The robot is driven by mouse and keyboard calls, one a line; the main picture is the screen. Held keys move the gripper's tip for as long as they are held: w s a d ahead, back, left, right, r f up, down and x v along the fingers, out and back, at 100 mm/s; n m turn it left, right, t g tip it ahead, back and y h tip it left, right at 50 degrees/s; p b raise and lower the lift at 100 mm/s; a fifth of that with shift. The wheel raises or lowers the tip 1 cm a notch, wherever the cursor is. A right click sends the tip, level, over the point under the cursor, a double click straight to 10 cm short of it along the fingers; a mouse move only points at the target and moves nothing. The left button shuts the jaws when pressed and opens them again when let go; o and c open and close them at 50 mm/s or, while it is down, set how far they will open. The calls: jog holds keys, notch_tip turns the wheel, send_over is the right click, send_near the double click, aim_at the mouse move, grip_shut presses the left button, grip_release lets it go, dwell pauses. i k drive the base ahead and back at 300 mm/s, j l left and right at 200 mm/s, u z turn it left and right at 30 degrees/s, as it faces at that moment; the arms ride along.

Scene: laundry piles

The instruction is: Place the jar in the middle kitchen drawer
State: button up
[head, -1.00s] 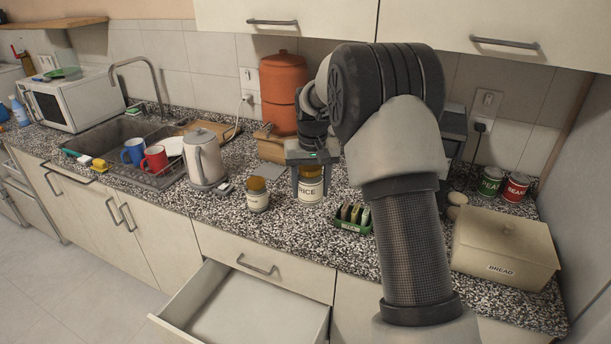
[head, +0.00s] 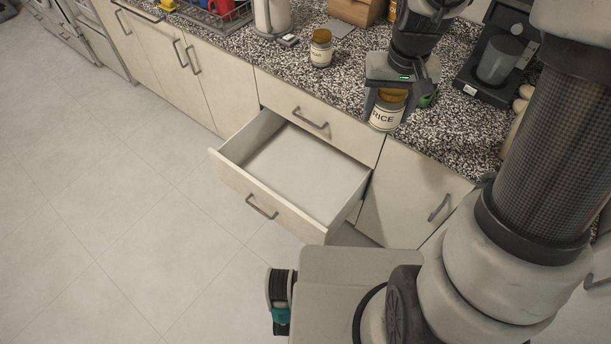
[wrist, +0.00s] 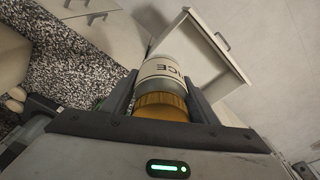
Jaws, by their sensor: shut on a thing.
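The jar labelled RICE (head: 385,117), white with an orange-brown lid, is held in my gripper (head: 388,98) near the counter's front edge, to the right of the open drawer. In the wrist view the jar (wrist: 163,75) sits between both fingers of my gripper (wrist: 163,92), lid toward the camera. The open drawer (head: 243,193) is pulled out below a closed top drawer (head: 309,123), and its inside looks empty. In the wrist view the drawer (wrist: 215,45) shows beyond the jar.
A second jar (head: 321,48) stands on the speckled counter (head: 345,72). A dark coffee machine (head: 498,65) stands at the right of the counter. A closed cabinet door (head: 408,190) lies right of the open drawer. The floor (head: 110,210) to the left is clear.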

aim_at(293, 186)
jog(key=k, duration=0.8)
jog(key=k+z, duration=0.1)
jog(key=z, duration=0.25)
jog(key=k+z, duration=0.1)
jog(key=z, duration=0.2)
jog(key=k+l+z, duration=0.1)
jog(key=z, duration=0.25)
jog(key=j+z, duration=0.5)
jog(key=j, duration=1.95)
jog(key=k+j, duration=0.1)
jog(key=j, duration=1.7)
